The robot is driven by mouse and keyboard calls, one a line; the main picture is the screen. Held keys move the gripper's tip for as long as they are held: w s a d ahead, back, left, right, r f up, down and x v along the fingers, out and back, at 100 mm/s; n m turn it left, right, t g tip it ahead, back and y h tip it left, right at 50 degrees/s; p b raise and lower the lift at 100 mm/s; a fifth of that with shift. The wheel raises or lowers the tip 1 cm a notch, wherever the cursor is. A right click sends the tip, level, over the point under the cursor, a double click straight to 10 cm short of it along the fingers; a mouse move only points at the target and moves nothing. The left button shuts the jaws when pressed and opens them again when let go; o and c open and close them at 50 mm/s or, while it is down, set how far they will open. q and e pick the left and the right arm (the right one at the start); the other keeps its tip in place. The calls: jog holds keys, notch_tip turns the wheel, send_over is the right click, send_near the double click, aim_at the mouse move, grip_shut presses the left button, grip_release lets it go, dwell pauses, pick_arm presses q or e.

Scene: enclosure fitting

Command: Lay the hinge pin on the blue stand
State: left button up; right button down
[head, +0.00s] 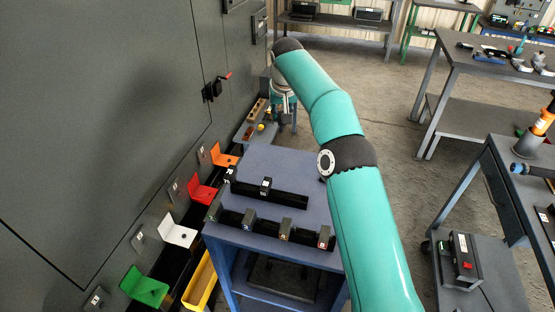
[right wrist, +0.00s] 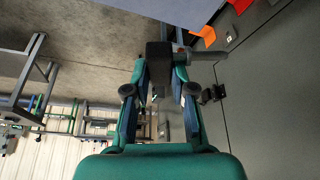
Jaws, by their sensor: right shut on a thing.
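My right gripper (head: 284,104) hangs at the end of the teal arm, near the grey enclosure wall. In the right wrist view its fingers (right wrist: 158,85) are shut on a dark block-like piece with a grey rod (right wrist: 190,53) sticking out to the right, apparently the hinge pin. The piece is held clear of any surface that I can make out. In the head view the held piece is too small to tell. A blue-topped stand (head: 262,165) is nearer than the gripper. A smaller blue shelf (head: 246,133) with small items is beside the gripper. My left gripper is not in view.
Black racks with small blocks (head: 270,228) occupy the near blue top. Orange (head: 222,156), red (head: 201,191), white (head: 178,233) and green (head: 146,288) brackets line the enclosure (head: 110,120). A yellow bin (head: 201,284) is below. Workbenches (head: 490,60) stand right, beyond open floor (head: 385,90).

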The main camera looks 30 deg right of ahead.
jog(key=b, duration=0.1)
send_over(282, 160)
jog(key=s, duration=0.1)
jog(key=f, duration=1.1)
jog(key=shift+a+f, duration=0.25)
jog(key=shift+a, duration=0.05)
jog(key=shift+s+f, duration=0.1)
jog(key=shift+f, duration=2.35)
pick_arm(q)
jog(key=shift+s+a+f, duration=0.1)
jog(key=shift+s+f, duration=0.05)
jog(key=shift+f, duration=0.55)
pick_arm(e)
jog(key=c, duration=1.4)
grip_release()
jog(key=shift+f, duration=0.1)
jog(key=o, duration=0.4)
jog(key=shift+r, duration=0.2)
